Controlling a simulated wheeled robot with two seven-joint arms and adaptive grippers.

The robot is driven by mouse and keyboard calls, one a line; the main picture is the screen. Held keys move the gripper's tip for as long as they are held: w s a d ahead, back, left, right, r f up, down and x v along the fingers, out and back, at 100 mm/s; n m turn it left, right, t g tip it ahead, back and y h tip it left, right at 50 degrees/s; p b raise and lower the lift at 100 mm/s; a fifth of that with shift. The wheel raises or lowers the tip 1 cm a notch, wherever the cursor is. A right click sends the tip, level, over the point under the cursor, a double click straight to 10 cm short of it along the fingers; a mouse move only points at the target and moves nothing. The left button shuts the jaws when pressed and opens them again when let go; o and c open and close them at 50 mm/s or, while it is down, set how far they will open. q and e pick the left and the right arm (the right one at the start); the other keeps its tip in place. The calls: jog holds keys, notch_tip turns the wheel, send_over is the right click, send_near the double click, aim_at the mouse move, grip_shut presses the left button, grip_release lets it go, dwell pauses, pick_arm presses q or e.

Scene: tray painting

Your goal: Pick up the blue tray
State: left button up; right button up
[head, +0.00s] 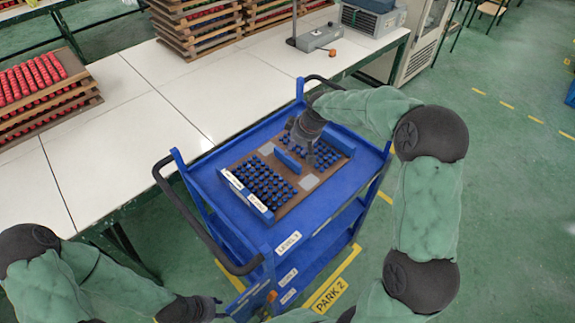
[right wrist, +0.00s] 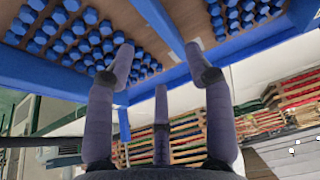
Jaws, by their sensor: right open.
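The blue tray (head: 310,182) is a brown board with rows of blue pieces and blue strips at its ends and middle. It lies flat on top of a blue cart (head: 310,208). My right gripper (head: 312,160) reaches down over the tray's far right part, beside the middle blue strip. In the right wrist view my right gripper (right wrist: 160,62) has its fingers spread, with a blue strip (right wrist: 160,25) of the tray between the tips; contact cannot be told. My left gripper (head: 212,308) is low at the left, apart from the tray; its fingers are too small to read.
A white table (head: 120,140) runs behind the cart. Red-piece trays (head: 40,85) are stacked at its left, and more trays (head: 195,25) at the back. A grey device (head: 318,38) stands further right. The cart's handle (head: 200,225) curves along its left side. Green floor is open at right.

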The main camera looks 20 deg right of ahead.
aim_at(289, 156)
jog(key=shift+x, duration=1.05)
jog(key=x, duration=0.1)
jog(key=b+x, duration=0.1)
jog(key=x, duration=0.1)
jog(key=b+x, duration=0.1)
jog(key=shift+s+a+f, duration=0.15)
jog(key=shift+a+f, duration=0.1)
jog(key=shift+a, duration=0.15)
jog(key=shift+w+f, duration=0.2)
jog(key=shift+f, duration=0.15)
jog(key=shift+r, duration=0.1)
jog(key=shift+c, duration=0.3)
grip_shut()
jog(key=shift+r, duration=0.1)
